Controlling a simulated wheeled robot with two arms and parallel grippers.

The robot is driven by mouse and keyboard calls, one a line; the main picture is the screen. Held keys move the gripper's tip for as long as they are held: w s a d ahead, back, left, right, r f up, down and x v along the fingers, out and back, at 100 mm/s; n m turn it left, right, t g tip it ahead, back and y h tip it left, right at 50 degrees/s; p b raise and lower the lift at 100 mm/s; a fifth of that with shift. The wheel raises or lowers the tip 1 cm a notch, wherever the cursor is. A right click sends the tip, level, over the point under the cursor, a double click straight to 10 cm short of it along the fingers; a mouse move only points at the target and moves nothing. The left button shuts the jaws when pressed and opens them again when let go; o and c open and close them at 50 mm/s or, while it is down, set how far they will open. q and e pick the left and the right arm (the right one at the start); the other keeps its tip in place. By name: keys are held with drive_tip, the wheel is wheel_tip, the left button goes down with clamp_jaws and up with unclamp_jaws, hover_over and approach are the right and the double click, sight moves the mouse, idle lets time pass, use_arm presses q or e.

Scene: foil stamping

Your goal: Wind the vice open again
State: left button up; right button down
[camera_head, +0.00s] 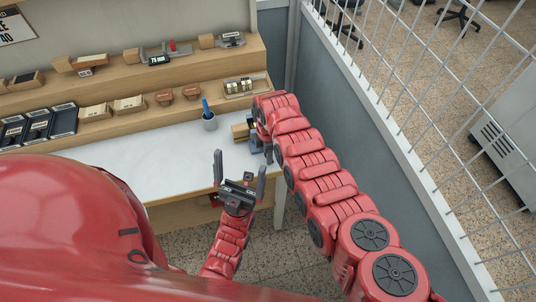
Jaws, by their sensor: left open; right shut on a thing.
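The vice (256,140) is a small dark blue-grey tool near the right end of the white worktop, mostly hidden behind my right arm. A brass-coloured block (240,131) shows at its left side. My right gripper (267,151) is at the vice, shut on a part of it that looks like the handle; the grip itself is mostly covered by the arm. My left gripper (240,172) is open and empty, with its fingers pointing up near the worktop's front edge, left of the vice and apart from it.
Wooden shelves (180,70) behind hold boxes, stamps and dark trays. The worktop (150,165) is clear to the left. A grey wall and wire mesh (400,90) close off the right.

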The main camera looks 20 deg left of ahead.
idle(0.4)
drive_tip(key=shift+f+h+b, duration=0.15)
drive_tip(key=shift+h+b, duration=0.15)
drive_tip(key=shift+b, duration=0.3)
drive_tip(key=shift+t+h+b, duration=0.4)
drive_tip(key=shift+b, duration=0.55)
drive_tip(key=t+h+b, duration=0.1)
drive_tip(key=b, duration=0.4)
drive_tip(key=t+h+b, duration=0.1)
drive_tip(key=b, duration=0.5)
drive_tip(key=h+b, duration=0.1)
drive_tip(key=b, duration=0.4)
drive_tip(key=shift+s+a+f+t+h+b, duration=0.25)
drive_tip(key=shift+a+f+t+h+b, duration=0.05)
drive_tip(key=shift+a+f+t+b, duration=0.1)
drive_tip(key=shift+r+h+b, duration=0.25)
drive_tip(key=shift+h+b, duration=0.05)
drive_tip(key=shift+b, duration=0.35)
drive_tip(key=c, duration=0.7)
unclamp_jaws()
drive_tip(key=shift+r, duration=0.1)
